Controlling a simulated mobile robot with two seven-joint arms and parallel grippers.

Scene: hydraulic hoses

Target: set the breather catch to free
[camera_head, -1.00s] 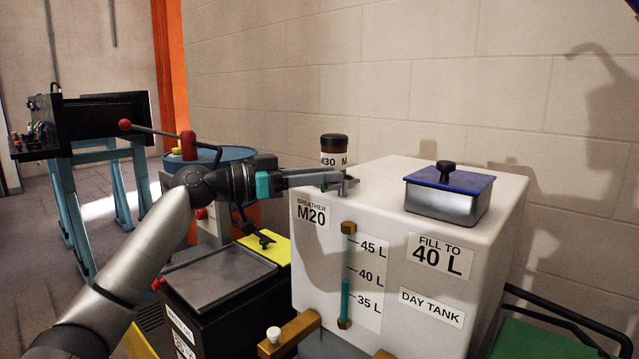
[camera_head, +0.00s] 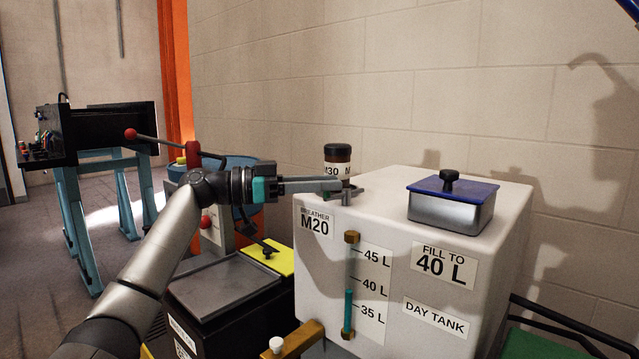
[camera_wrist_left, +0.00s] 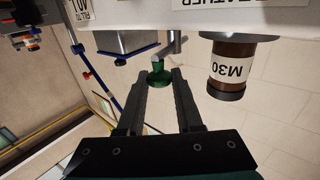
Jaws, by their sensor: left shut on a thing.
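The breather (camera_head: 338,160) is a brown cylinder with a black cap and an M30 label, upright on top of the white day tank (camera_head: 390,290). It also shows in the left wrist view (camera_wrist_left: 230,68), where the picture is upside down. My left gripper (camera_head: 348,190) is level at the tank's top front edge, just in front of the breather. In the left wrist view its fingertips are closed on a small green piece (camera_wrist_left: 158,76), which I take for the breather catch. A grey post (camera_wrist_left: 175,42) stands near it. Whether the catch is free cannot be read. My right gripper is not in view.
A blue-lidded metal box (camera_head: 452,203) stands on the tank, right of the gripper. A sight gauge (camera_head: 348,290) runs down the tank front.

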